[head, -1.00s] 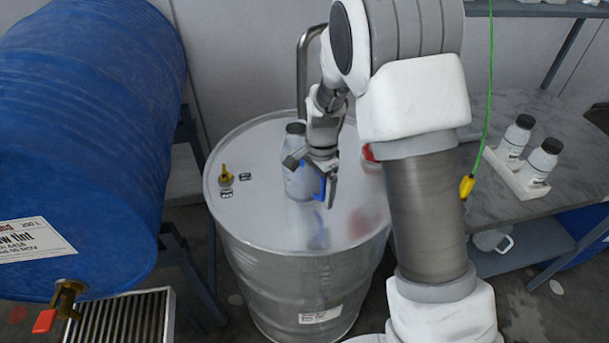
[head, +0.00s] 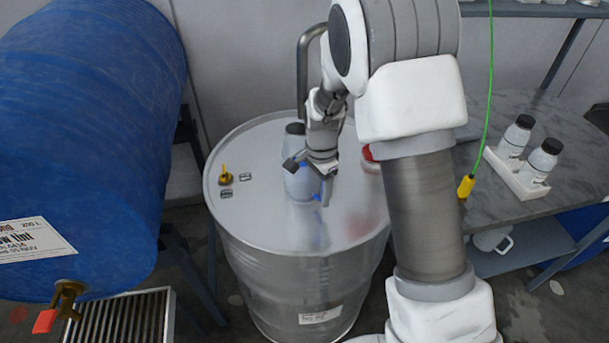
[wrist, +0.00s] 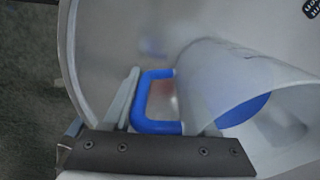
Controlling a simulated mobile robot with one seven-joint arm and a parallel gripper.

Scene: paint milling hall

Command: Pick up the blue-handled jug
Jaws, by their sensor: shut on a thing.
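The blue-handled jug, a pale grey body (head: 298,181) with a dark cap, stands upright on the steel drum's top (head: 255,160) in the head view. My gripper (head: 310,178) is in front of it and hides part of its body and handle. In the wrist view the jug's grey body (wrist: 215,80) is at the right, and its blue handle (wrist: 142,104) lies between the fingers of my gripper (wrist: 165,112). The gripper is shut on the handle. I see no clear gap under the jug.
A brass valve (head: 226,176) and a partly hidden red-topped item (head: 368,158) are on the drum top. A blue drum (head: 85,140) lies at the left. At the right, a grey table (head: 540,205) bears two dark-capped bottles (head: 516,134). A green cable (head: 489,90) hangs nearby.

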